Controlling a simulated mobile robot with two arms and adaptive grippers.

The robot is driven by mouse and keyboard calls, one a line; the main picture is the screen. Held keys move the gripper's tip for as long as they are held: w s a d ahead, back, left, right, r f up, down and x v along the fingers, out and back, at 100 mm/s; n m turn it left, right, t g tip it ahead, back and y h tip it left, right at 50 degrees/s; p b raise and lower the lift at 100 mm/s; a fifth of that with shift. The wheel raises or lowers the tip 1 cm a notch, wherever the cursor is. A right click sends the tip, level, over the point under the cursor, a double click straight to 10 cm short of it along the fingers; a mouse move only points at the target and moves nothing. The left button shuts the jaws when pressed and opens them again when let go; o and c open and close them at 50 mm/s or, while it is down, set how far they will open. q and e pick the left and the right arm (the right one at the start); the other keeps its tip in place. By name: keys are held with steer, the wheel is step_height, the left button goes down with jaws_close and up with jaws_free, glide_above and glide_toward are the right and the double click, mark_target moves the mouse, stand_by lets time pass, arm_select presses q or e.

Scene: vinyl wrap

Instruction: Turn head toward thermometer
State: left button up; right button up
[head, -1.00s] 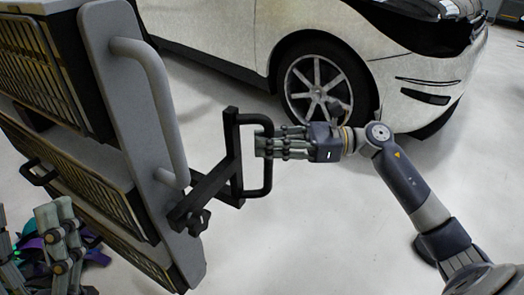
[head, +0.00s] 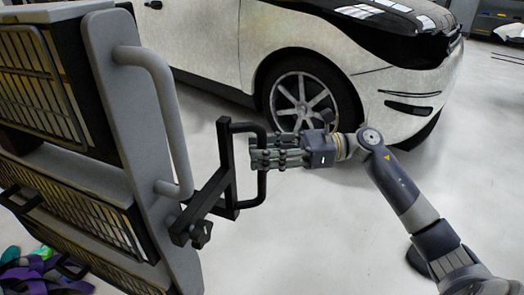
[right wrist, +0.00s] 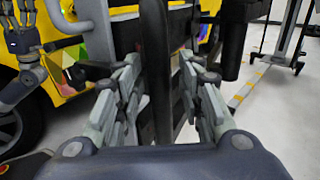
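No thermometer can be made out in either view. My right gripper (head: 256,160) reaches in from the right, its fingers around the black upright handle (head: 264,185) of a grey lamp-like panel unit (head: 110,80). In the right wrist view the gripper's fingers (right wrist: 160,85) stand apart, one set on each side of the black bar (right wrist: 157,60), with gaps beside it. My left gripper (right wrist: 20,25) shows at the upper left of the right wrist view, its fingers pointing up and apart, empty. It is out of the head view.
A white car (head: 340,45) with a black hood stands behind. Several coloured items (head: 35,270) lie at the lower left. A yellow vehicle (right wrist: 75,60) and a wheeled stand (right wrist: 290,45) show in the right wrist view. Pale floor (head: 300,250) is clear in front.

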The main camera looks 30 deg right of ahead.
steer(key=shift+r, duration=0.15)
steer(key=v, duration=1.2)
steer(key=shift+w, duration=0.1)
stand_by(0.6)
